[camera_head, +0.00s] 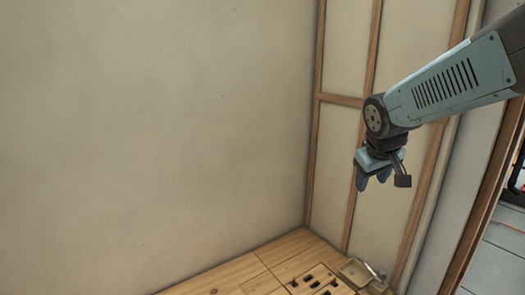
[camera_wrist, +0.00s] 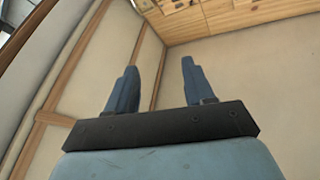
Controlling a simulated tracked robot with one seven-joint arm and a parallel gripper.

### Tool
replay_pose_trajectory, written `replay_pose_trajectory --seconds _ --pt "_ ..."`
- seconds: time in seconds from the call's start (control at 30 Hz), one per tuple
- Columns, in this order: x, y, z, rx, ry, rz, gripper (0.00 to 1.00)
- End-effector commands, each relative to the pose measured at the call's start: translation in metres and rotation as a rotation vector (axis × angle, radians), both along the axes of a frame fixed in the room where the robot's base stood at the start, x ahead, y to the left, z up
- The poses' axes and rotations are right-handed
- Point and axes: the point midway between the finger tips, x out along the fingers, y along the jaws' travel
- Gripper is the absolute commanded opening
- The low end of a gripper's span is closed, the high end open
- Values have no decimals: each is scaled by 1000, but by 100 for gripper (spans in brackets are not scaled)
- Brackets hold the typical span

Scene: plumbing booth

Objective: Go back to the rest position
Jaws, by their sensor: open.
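My gripper (camera_head: 374,181) hangs from my arm at the right of the head view, in front of the wood-framed wall panels. In the wrist view my gripper (camera_wrist: 158,90) shows its two blue fingers spread wide apart, with nothing between them. It is above the wooden worktop (camera_head: 222,280) and touches nothing that I can see.
A small tray (camera_head: 355,272) with items too small to make out sits at the worktop's right end, near dark slots in the wood. A plain wall (camera_head: 150,130) fills the left. A wooden door frame (camera_head: 487,205) stands at the right edge. The air around my gripper is free.

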Motion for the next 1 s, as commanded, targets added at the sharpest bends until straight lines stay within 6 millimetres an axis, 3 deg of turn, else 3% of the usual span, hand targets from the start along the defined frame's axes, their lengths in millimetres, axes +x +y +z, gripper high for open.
replay_pose_trajectory --seconds 0.3,0.5,0.7,1.0 --pt "-87 12 23 153 -24 -129 53" --pt "-129 22 27 236 -28 -179 53" --pt "-147 28 27 274 -27 -200 53" --pt "-149 29 27 277 -27 -201 53"
